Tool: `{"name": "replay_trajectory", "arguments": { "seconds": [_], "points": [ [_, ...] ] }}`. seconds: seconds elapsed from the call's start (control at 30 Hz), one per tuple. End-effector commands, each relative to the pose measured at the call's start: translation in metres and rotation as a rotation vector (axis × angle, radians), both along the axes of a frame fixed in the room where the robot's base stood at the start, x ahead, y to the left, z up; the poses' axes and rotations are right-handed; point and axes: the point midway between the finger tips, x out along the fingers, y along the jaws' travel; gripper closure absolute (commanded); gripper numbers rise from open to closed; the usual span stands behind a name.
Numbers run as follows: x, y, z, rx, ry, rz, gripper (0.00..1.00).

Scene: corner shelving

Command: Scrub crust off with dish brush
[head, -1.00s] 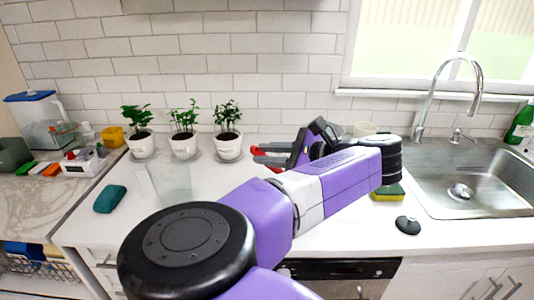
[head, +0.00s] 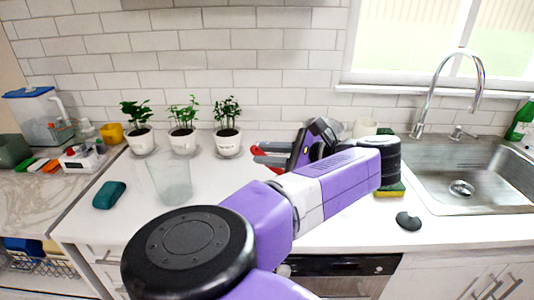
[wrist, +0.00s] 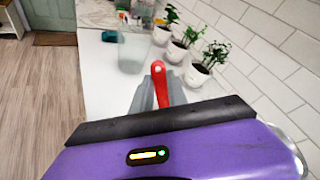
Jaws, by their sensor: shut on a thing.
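My gripper (head: 272,156) is held over the counter, to the right of the potted plants. Its grey fingers are shut on a red handle (wrist: 160,82), which has a hole at its end. The handle may belong to the dish brush; no bristles show in either view. A clear glass container (head: 170,180) stands on the counter to the left, apart from my gripper; it also shows in the wrist view (wrist: 131,52). A small dark knobbed thing (head: 408,221) lies near the counter's front edge; I cannot tell what it is. No crust can be made out.
Three potted plants (head: 228,146) stand along the wall. A teal lump (head: 109,195) lies at the left. A yellow-green sponge (head: 392,190) and a white cup (head: 364,127) are partly behind my arm. The steel sink (head: 475,185) is at the right.

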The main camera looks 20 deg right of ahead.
Motion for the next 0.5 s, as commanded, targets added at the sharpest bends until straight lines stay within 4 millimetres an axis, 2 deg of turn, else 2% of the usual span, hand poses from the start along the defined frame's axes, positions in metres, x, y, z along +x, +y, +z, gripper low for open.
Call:
{"name": "replay_trajectory", "arguments": {
  "seconds": [0.27, 0.5],
  "points": [
    [0.000, 0.001, -0.002, 0.000, 0.000, 0.000, 1.00],
    [0.000, 0.012, -0.001, -0.001, 0.000, 0.001, 1.00]
  ]
}}
